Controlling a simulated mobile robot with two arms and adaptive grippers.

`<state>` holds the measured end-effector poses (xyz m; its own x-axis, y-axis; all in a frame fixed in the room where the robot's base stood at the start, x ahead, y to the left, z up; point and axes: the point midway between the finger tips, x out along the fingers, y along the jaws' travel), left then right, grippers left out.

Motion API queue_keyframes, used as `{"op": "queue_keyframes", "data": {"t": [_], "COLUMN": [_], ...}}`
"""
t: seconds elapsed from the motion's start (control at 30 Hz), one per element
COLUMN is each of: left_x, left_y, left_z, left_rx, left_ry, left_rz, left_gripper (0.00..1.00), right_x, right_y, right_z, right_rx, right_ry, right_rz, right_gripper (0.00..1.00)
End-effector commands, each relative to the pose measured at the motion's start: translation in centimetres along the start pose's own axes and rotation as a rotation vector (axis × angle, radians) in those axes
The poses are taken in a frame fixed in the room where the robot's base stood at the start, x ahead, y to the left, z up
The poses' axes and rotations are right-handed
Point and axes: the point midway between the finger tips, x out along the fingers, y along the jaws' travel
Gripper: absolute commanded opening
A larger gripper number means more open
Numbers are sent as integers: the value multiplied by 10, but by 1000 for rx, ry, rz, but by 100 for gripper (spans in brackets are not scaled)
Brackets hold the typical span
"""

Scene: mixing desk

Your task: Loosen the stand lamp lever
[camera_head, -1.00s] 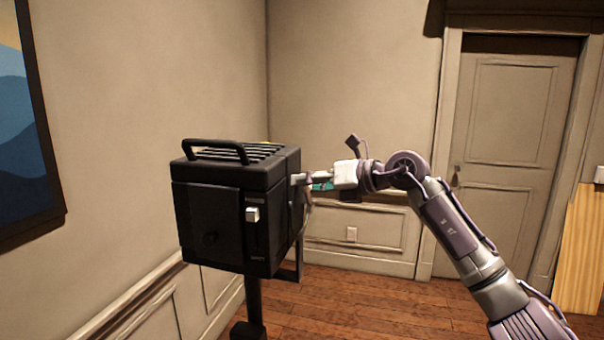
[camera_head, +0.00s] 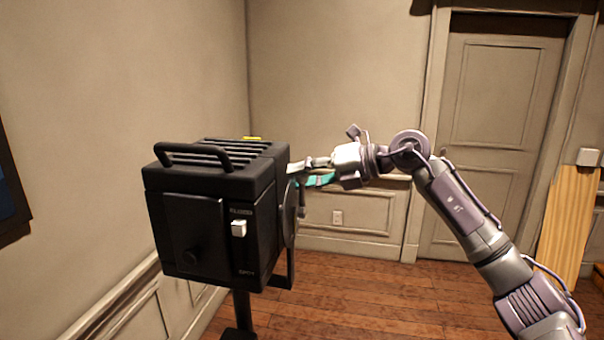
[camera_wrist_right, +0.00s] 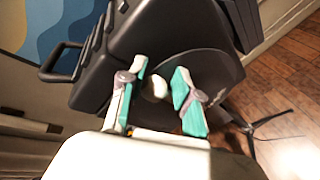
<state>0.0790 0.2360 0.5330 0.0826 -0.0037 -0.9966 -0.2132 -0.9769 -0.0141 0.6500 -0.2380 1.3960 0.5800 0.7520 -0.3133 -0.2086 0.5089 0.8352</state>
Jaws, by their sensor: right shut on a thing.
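The stand lamp (camera_head: 215,205) is a black box-shaped head with a top handle and a white switch on its front, on a dark pole. It also shows in the right wrist view (camera_wrist_right: 110,55). A pale lever (camera_wrist_right: 160,88) sits at the round black disc on the lamp's side; in the head view my fingers hide it. My right gripper (camera_head: 299,173) reaches in from the right to that side. In the right wrist view its green-and-white fingers (camera_wrist_right: 161,82) stand on either side of the lever, shut on it. My left gripper is not in view.
A stand leg (camera_wrist_right: 270,118) spreads over the wooden floor (camera_head: 350,305) in the right wrist view. A panelled wall (camera_head: 330,90) stands behind the lamp, with a closed door (camera_head: 500,130) at the right. A pale wooden board (camera_head: 566,225) is at the far right.

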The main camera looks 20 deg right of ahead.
Motion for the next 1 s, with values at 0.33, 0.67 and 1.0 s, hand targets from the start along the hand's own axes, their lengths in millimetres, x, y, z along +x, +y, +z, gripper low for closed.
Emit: {"op": "queue_keyframes", "data": {"t": [0.33, 0.67, 1.0], "left_x": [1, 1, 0], "left_y": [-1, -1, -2], "left_z": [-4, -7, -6], "left_rx": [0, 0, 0], "left_ry": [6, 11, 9], "left_rz": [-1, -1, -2], "left_gripper": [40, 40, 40], "right_x": [6, 4, -18], "right_y": [-10, -6, -6], "right_z": [-8, -6, -3], "right_rx": [11, 6, 4], "right_ry": [26, 18, 11], "right_rz": [-17, -12, -11], "right_gripper": [37, 66, 66]}}
